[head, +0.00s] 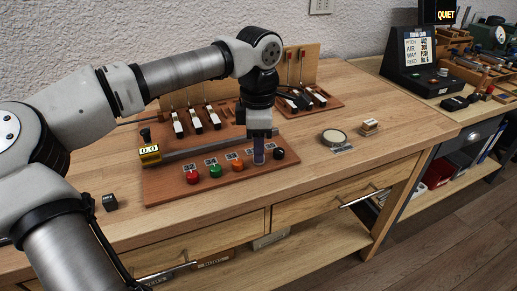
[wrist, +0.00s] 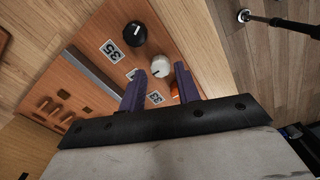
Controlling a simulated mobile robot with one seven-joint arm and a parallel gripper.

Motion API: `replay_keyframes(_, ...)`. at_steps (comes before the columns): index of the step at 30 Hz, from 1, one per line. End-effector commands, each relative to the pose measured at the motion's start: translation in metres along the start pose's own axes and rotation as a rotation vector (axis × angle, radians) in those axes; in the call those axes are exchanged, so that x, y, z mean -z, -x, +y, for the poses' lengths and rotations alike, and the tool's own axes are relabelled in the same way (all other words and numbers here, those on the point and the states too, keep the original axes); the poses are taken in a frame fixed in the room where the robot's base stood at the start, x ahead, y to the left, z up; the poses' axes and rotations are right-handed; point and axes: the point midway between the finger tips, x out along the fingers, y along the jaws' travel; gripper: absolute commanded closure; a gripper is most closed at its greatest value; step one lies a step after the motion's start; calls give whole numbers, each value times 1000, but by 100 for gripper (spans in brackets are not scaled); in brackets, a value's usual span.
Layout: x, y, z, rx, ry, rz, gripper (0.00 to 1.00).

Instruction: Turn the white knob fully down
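The white knob (wrist: 161,66) shows in the wrist view with a dark pointer line on its top. My gripper (wrist: 160,69) is open, its two purple fingers on either side of the white knob with visible gaps. I cannot tell how far down the fingertips reach beside it. In the head view my gripper (head: 259,158) points down over the knob row, between the orange knob (head: 238,166) and the black knob (head: 279,154), and hides the white knob.
The red knob (head: 193,177) and green knob (head: 215,170) stand farther left on the wooden board (head: 180,195). Number cards lie behind the knobs. Behind them are a grey rail and upright action parts.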

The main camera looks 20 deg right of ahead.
Motion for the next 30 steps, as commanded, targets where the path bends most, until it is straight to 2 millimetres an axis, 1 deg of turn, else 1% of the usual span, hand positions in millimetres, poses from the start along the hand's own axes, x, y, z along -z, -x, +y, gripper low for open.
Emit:
replay_keyframes(1, 0, 10, 0, -4, 0, 1, 68)
replay_keyframes(9, 0, 73, 0, -4, 1, 0, 68)
replay_keyframes(12, 0, 93, 0, -3, 1, 0, 68)
replay_keyframes(15, 0, 108, 0, -4, 2, 0, 68)
replay_keyframes(18, 0, 117, 0, -2, 1, 1, 68)
replay_keyframes(21, 0, 122, 0, -2, 1, 0, 68)
replay_keyframes(30, 0, 123, 0, -1, 1, 1, 68)
